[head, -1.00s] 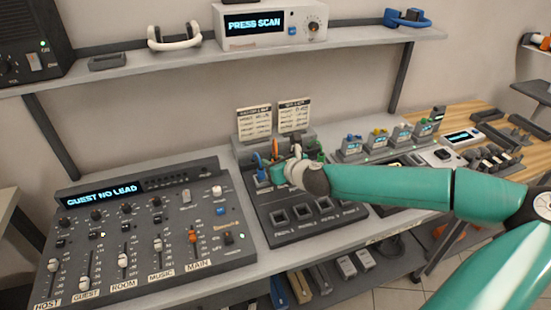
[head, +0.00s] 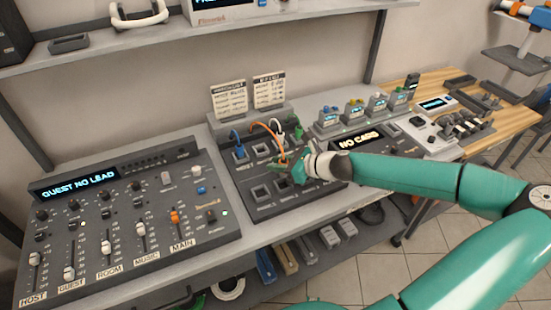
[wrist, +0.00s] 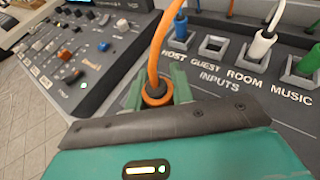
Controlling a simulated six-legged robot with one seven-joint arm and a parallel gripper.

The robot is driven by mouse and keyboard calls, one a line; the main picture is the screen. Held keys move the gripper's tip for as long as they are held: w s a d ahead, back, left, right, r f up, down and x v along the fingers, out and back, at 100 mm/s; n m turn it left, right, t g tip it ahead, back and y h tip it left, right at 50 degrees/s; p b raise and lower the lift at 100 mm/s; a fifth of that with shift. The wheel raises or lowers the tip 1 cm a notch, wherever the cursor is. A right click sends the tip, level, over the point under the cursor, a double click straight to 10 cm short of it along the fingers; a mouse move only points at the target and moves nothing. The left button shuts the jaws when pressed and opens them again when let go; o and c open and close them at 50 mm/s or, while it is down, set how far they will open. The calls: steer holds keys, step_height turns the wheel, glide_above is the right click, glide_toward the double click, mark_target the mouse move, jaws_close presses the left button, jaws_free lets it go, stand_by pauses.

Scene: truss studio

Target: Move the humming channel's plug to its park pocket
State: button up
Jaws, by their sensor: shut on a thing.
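My gripper (head: 286,168) is shut on the orange plug (wrist: 156,93), whose orange cable (head: 268,127) arches back to the rear of the patch panel (head: 240,181). The plug is over the panel's front row of square park pockets (head: 261,192); whether its tip touches one is hidden. In the wrist view the GUEST input socket (wrist: 213,45) is empty. The blue plug (wrist: 180,25) stands in HOST, the white plug (wrist: 262,45) in ROOM and the green plug (wrist: 308,62) in MUSIC. The mixer display (head: 82,184) reads "GUEST NO LEAD".
The mixer (head: 130,225) with its faders stands left of the panel. Two note cards (head: 248,93) stand behind it. A "NO CARD" display (head: 360,139) and several small boxes with coloured tops (head: 355,110) are to the right, behind my arm. A shelf (head: 200,33) runs above.

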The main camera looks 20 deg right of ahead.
steer(key=shift+f, duration=2.2)
steer(key=shift+f, duration=0.65)
steer(key=o, duration=0.7)
steer(key=shift+v, duration=5.55)
